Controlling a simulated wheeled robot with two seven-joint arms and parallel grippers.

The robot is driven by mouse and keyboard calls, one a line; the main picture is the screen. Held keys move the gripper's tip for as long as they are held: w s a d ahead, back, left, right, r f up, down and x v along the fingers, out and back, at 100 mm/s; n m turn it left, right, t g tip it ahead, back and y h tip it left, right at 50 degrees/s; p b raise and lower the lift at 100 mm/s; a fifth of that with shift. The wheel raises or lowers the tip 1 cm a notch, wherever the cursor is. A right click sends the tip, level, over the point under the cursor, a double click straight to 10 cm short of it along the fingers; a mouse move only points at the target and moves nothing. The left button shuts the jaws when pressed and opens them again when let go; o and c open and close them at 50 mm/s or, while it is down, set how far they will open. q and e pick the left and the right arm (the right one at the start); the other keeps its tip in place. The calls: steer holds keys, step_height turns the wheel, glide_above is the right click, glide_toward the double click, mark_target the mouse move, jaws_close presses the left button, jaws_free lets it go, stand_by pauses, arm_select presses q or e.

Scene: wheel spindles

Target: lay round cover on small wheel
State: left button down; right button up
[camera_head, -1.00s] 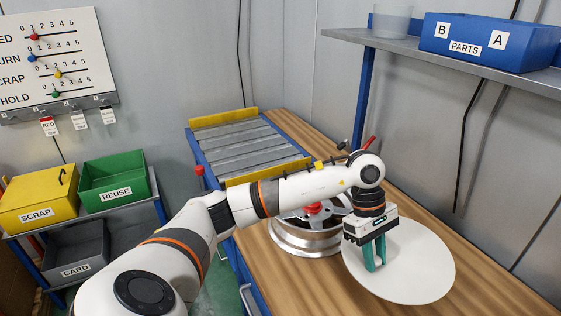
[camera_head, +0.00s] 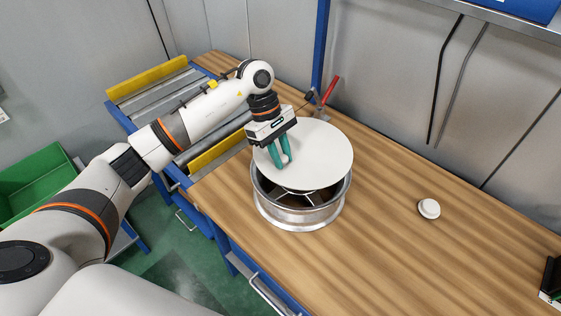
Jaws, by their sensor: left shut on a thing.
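The round cover (camera_head: 322,150) is a flat white disc. My left gripper (camera_head: 281,163) is shut on it near its left side, with green fingers pointing down. The cover is over the silver wheel (camera_head: 298,216), offset toward the back. The wheel's front rim and part of its open inside show below the cover's front edge. The rest of the wheel's top is hidden. I cannot tell whether the cover touches the rim. The wheel stands on the wooden bench (camera_head: 400,265). My right gripper is not in view.
A red-handled clamp (camera_head: 330,90) stands behind the cover. A small white round piece (camera_head: 429,208) lies on the bench to the right. A roller conveyor (camera_head: 160,95) with yellow rails is at the back left. The bench's front right is mostly clear.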

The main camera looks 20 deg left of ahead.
arm_select(q)
steer(key=shift+f, duration=0.9)
step_height(320, 180, down, 4)
steer(key=shift+a+r+p, duration=0.1)
steer(key=shift+p, duration=0.75)
steer(key=shift+f+b, duration=0.55)
steer(key=shift+b, duration=0.1)
steer(key=c, duration=1.2)
jaws_free()
steer(key=shift+c, duration=0.2)
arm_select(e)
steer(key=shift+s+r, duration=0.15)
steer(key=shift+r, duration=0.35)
arm_select(q)
steer(key=shift+r, duration=0.1)
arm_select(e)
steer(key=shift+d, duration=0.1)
